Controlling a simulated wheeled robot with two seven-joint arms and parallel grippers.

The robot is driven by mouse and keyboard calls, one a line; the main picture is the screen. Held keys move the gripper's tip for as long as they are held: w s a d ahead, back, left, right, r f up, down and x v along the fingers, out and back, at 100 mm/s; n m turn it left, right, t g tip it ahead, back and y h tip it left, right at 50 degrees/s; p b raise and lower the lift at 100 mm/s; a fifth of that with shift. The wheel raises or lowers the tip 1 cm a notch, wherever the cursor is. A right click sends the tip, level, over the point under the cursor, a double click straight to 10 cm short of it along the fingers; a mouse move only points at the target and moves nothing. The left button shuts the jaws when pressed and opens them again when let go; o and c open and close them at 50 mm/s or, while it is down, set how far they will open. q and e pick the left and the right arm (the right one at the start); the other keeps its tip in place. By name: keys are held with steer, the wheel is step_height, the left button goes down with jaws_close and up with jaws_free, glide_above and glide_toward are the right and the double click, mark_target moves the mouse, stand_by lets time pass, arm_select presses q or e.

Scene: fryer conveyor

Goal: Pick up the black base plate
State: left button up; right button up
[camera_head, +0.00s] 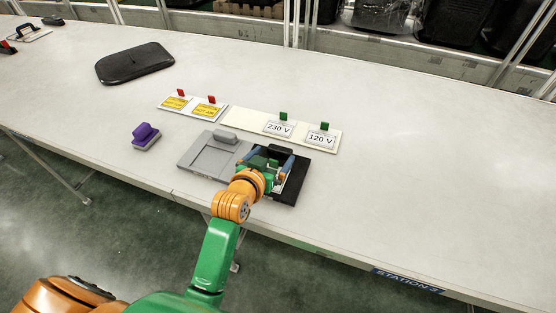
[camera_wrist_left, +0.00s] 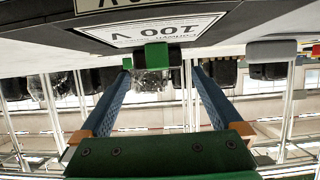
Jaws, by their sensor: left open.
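The black base plate (camera_head: 298,181) lies flat on the table beside a grey base plate (camera_head: 196,160), with a raised black block (camera_head: 281,151) at its far edge. My left gripper (camera_head: 270,160) is over the black plate and hides much of it. My right gripper is not in view.
Behind the plates, a cream strip (camera_head: 240,119) carries a 230 V card (camera_head: 278,128) and a 120 V card (camera_head: 320,138). Yellow cards with red tabs lie on another strip (camera_head: 190,112). A purple block (camera_head: 146,138) and a dark flat pad (camera_head: 135,63) are left. Table right is clear.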

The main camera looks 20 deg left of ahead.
mark_target(279, 150)
arm_select(q)
steer(key=x, duration=0.4)
steer(key=shift+w+d+f, duration=0.15)
steer(key=shift+w, duration=0.1)
steer(key=shift+s, duration=0.25)
steer(key=c, duration=0.6)
steer(key=shift+w, duration=0.1)
jaws_close()
steer(key=shift+r, duration=0.25)
